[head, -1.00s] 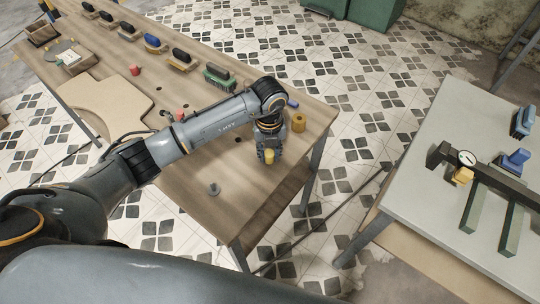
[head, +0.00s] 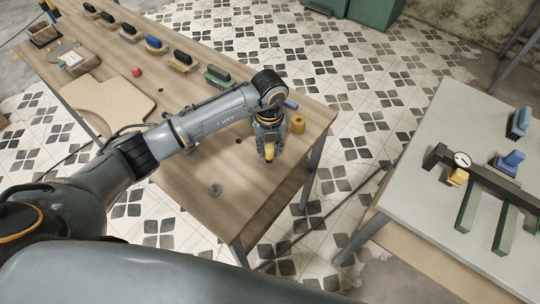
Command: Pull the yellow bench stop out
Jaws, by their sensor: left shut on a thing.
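The yellow bench stop (head: 269,153) shows as a small yellow piece between the fingertips of my left gripper (head: 268,150). The gripper points down over the near right part of the wooden bench (head: 215,170) and is shut on the stop. The fingers hide part of the stop, and I cannot tell whether its lower end is still in the bench top. My right gripper is not in the view.
An ochre cylinder (head: 298,124) stands right of the gripper near the bench edge. Several brush-like blocks line the far edge. A grey table (head: 420,200) with clamps is at right, across a floor gap.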

